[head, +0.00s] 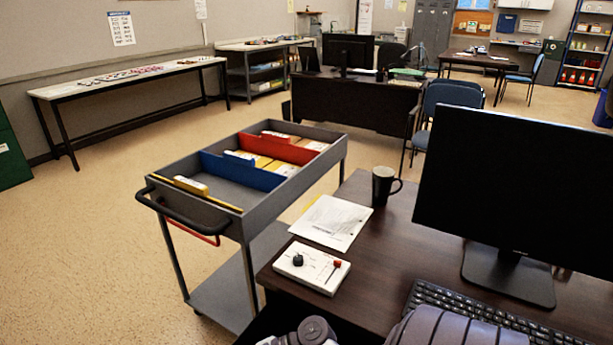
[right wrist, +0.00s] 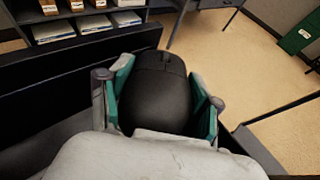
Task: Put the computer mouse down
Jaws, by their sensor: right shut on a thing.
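The black computer mouse (right wrist: 160,90) fills the middle of the right wrist view. My right gripper (right wrist: 161,78) is shut on it, with one teal pad against each side. The mouse's rounded back and scroll wheel show; its underside is hidden. In the head view I see neither the mouse nor the fingers, only parts of my own arms at the bottom edge. My left gripper is out of view. The dark wooden desk (head: 384,240) stands in front of me in the head view.
On the desk are a black monitor (head: 520,190), a keyboard (head: 480,315), a dark mug (head: 382,186), papers (head: 330,222) and a white control box (head: 311,268). A grey cart (head: 215,215) with folders stands left of it. Bare desk lies between papers and monitor.

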